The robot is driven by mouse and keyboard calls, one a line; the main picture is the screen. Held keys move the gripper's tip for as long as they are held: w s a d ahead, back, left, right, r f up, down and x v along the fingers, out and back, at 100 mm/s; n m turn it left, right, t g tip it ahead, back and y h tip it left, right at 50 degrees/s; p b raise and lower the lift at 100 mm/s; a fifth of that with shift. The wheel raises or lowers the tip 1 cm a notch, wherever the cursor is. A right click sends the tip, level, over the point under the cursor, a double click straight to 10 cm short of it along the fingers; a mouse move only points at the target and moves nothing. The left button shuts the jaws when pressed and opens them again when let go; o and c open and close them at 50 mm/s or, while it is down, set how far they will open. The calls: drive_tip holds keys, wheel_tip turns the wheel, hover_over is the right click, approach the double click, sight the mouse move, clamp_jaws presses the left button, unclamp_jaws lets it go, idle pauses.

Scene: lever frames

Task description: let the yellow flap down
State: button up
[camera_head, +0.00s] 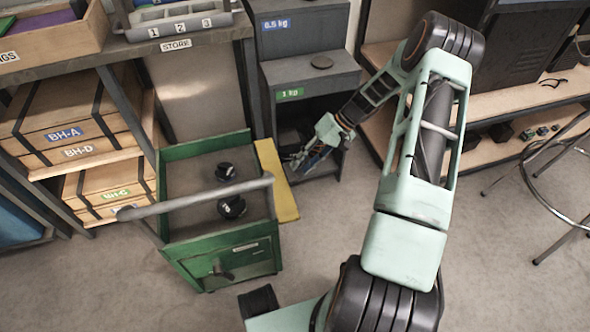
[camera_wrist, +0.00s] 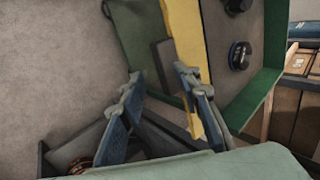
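The yellow flap (camera_head: 277,180) runs along the right side of the green cart (camera_head: 206,270). In the head view it looks raised and sticks out beside the cart's upper edge. In the wrist view the flap (camera_wrist: 187,35) is a long strip beside the cart's tray, and a dark grey block (camera_wrist: 162,62) shows next to it. My gripper (camera_head: 304,158) is just to the right of the flap. In the wrist view my gripper (camera_wrist: 160,80) has its fingers apart, with nothing clearly held. The right finger overlaps the flap's edge; I cannot tell whether they touch.
Two dark weights, one here (camera_head: 232,206), sit in the cart's tray. A grey handle (camera_head: 200,198) crosses above it. A dark cabinet (camera_head: 312,80) stands behind my gripper. Wooden shelves stand left and right.

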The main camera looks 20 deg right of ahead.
drive_tip(key=v, duration=0.8)
drive_tip(key=shift+a+r, duration=0.25)
drive_tip(key=shift+w, duration=0.15)
